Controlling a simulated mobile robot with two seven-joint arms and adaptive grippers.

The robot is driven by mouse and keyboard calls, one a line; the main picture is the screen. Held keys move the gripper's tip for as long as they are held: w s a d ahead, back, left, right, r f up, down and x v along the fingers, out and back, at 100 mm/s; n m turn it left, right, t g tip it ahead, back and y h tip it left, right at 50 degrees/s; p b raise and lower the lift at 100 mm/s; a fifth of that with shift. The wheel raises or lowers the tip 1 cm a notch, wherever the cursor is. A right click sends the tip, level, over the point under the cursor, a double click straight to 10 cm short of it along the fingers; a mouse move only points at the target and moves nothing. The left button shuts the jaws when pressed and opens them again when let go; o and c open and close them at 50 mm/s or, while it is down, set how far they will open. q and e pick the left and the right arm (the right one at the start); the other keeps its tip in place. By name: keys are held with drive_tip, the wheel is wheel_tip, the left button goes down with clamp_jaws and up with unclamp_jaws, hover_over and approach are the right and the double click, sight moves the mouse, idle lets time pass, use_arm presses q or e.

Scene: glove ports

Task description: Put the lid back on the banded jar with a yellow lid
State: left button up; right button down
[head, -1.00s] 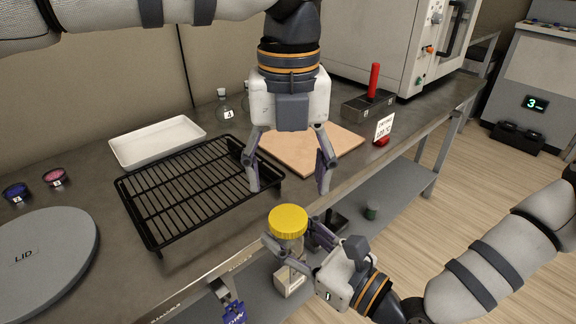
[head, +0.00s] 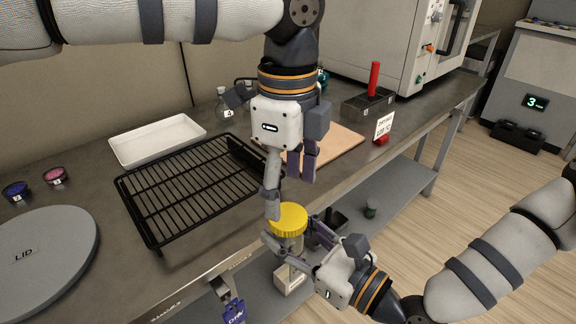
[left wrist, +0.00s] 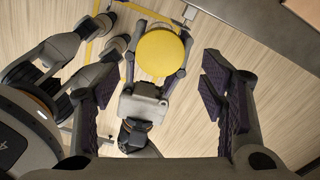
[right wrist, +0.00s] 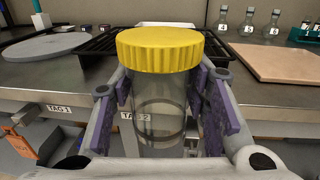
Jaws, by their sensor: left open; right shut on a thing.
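The jar (right wrist: 158,115) is clear with a dark band, and the yellow lid (head: 288,219) sits on its top. My right gripper (head: 290,248) is shut on the jar and holds it upright in front of the bench edge. The lid also shows in the right wrist view (right wrist: 160,48) and the left wrist view (left wrist: 160,53). I cannot tell whether the lid is screwed down. My left gripper (head: 290,198) is open above the lid, its fingers pointing down and apart from it; in the left wrist view the lid lies between and beyond the fingers.
A black wire rack (head: 185,190), a white tray (head: 157,141) and a grey disc marked LID (head: 45,255) are on the bench. A tan board (head: 340,140), a dark box with a red handle (head: 368,104) and a small sign (head: 384,126) lie further right. Glass flasks (right wrist: 248,22) stand behind.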

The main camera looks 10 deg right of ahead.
sight(288, 215)
use_arm(q)
wheel_tip(288, 215, down, 5)
drive_tip(key=shift+f, duration=0.1)
idle(0.3)
